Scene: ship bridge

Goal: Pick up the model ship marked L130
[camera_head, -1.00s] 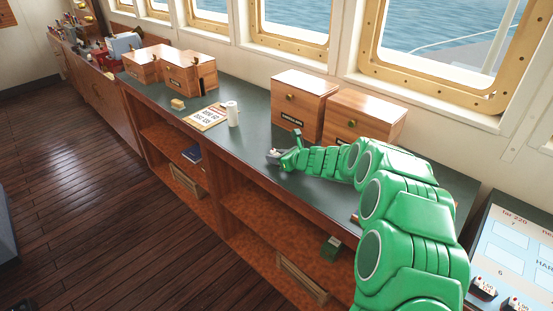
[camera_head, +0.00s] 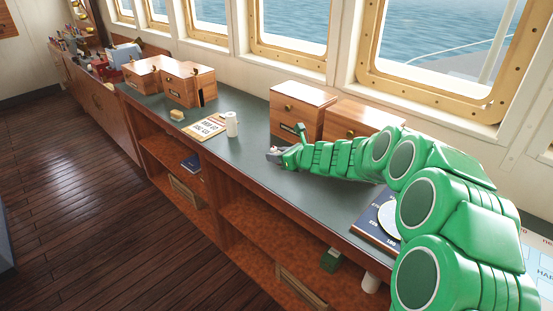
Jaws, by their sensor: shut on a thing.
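My gripper (camera_head: 286,157) is at the end of the green arm, low over the dark green counter top (camera_head: 228,157), just in front of the wooden boxes. It is shut on a small grey thing (camera_head: 273,153) at its tip. This thing is too small and partly covered for me to tell its shape or read a mark. I cannot tell whether it touches the counter. I see no mark L130 in the view now.
Wooden boxes (camera_head: 302,110) stand along the window side. A white cylinder (camera_head: 232,124), a printed board (camera_head: 206,127) and a yellow block (camera_head: 177,115) are left of my gripper. A dark blue printed thing (camera_head: 373,222) lies partly behind my arm. The counter between is clear.

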